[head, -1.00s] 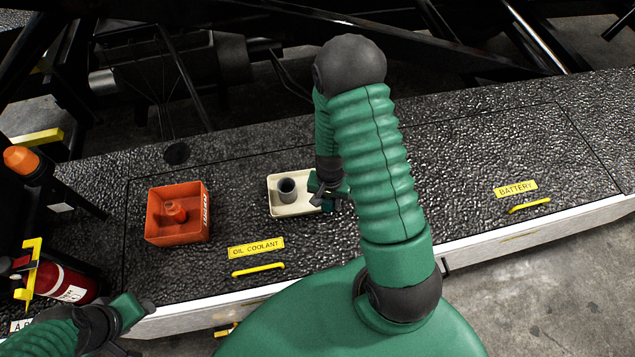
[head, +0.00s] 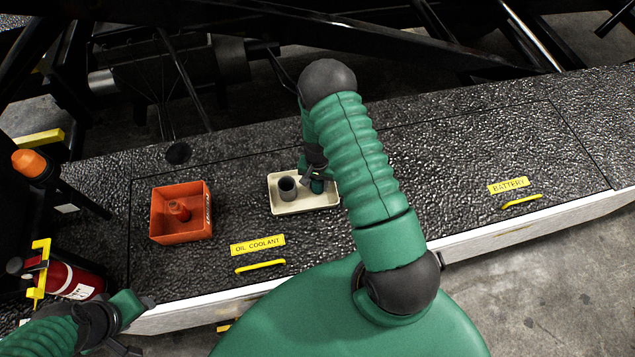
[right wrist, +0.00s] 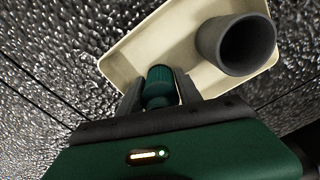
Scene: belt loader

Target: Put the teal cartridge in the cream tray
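The teal cartridge (right wrist: 160,82) sits between the two fingers of my right gripper (right wrist: 158,90) in the right wrist view, with the fingers close against its sides. In the head view the cartridge (head: 317,186) shows over the right half of the cream tray (head: 290,210), beside my right gripper (head: 309,178). I cannot tell whether its base touches the tray floor. The tray also shows in the right wrist view (right wrist: 122,62). My left gripper (head: 140,302) is at the lower left, away from the tray; its fingers do not show clearly.
A grey cup (head: 287,188) stands in the tray's left half, close to the cartridge. An orange bin (head: 180,235) with an orange object inside is to the left. Yellow handles (head: 260,266) lie near the front edge.

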